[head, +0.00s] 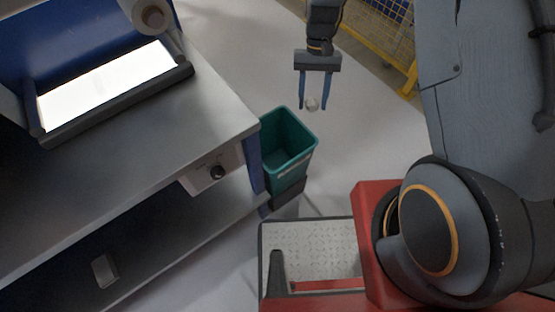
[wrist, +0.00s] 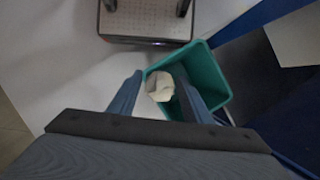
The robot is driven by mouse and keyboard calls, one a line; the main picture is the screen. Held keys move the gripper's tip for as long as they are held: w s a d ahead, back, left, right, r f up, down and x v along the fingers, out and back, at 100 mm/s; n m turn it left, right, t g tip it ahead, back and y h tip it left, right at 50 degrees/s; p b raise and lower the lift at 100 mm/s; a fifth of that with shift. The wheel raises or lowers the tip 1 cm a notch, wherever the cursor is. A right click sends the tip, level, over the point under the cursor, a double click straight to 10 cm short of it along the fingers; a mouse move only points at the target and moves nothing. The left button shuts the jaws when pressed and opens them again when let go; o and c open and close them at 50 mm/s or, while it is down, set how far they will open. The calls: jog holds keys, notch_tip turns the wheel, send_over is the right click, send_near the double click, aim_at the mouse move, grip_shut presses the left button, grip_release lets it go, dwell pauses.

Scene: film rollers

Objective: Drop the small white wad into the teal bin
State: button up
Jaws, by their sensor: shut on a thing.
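The small white wad (head: 311,104) is held between the fingertips of my gripper (head: 312,106), which is shut on it. In the wrist view the wad (wrist: 160,87) shows between the two blue-grey fingers of my gripper (wrist: 160,90). The teal bin (head: 298,151) stands on the floor beside the bench, open at the top and apparently empty in the part I see. In the head view the wad appears above and slightly right of the bin's opening. In the wrist view the bin (wrist: 213,75) lies behind the wad and the right finger, which hide part of its opening.
A yellow barrier (head: 378,45) is at the upper right. My red base is at the lower right. Bare floor surrounds the bin's right side.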

jog(key=a+f+b, duration=0.4)
jog(key=f+b, duration=0.2)
jog(key=f, duration=0.3)
jog(key=a+f+m+b, duration=0.1)
jog(key=a+f+b, duration=0.4)
jog(key=f, duration=0.3)
jog(key=shift+f+b, duration=0.4)
jog(key=o, duration=1.1)
jog(key=shift+w, duration=0.1)
jog(key=shift+c, duration=0.2)
jog(key=v, duration=0.8)
jog(key=shift+d, duration=0.15)
